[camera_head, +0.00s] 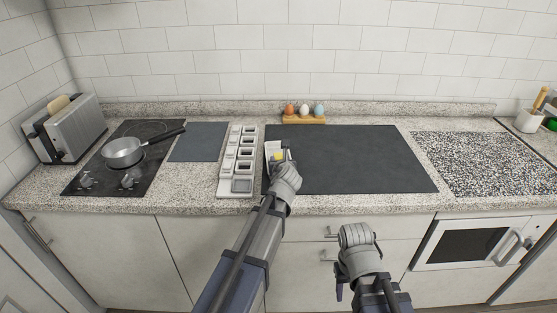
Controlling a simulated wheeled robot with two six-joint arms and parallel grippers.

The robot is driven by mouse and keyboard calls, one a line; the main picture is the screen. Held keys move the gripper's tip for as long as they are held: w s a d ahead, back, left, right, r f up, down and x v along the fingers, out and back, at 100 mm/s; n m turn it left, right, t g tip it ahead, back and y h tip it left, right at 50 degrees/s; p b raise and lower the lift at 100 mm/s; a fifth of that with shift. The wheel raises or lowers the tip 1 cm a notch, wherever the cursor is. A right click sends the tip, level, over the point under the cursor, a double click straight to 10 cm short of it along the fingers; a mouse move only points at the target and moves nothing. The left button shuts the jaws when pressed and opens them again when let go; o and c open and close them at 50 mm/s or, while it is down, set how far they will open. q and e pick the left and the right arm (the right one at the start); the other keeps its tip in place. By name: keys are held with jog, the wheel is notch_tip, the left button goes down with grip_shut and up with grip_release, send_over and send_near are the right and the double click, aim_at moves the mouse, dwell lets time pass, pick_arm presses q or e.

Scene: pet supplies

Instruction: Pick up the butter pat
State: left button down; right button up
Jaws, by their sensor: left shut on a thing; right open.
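A small yellow butter pat (278,156) shows at the left edge of the dark counter mat. My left gripper (281,153) is shut on it, and its fingers hide part of the pat. A white piece (270,147) lies just behind and left of the fingers; I cannot tell what it is. My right gripper (357,238) is in front of the counter by the drawers, away from the pat. It is open and empty, and its fingertips are hard to make out.
A grey tray with several compartments (224,187) stands left of my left gripper. An egg holder (304,120) with three eggs is behind the dark mat (350,160), which is mostly clear. A pan (122,152) on the hob and a toaster (75,131) are at left.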

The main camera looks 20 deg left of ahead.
pick_arm(q)
jog(key=shift+r, duration=0.15)
notch_tip(320, 180, up, 10)
jog(key=p, duration=1)
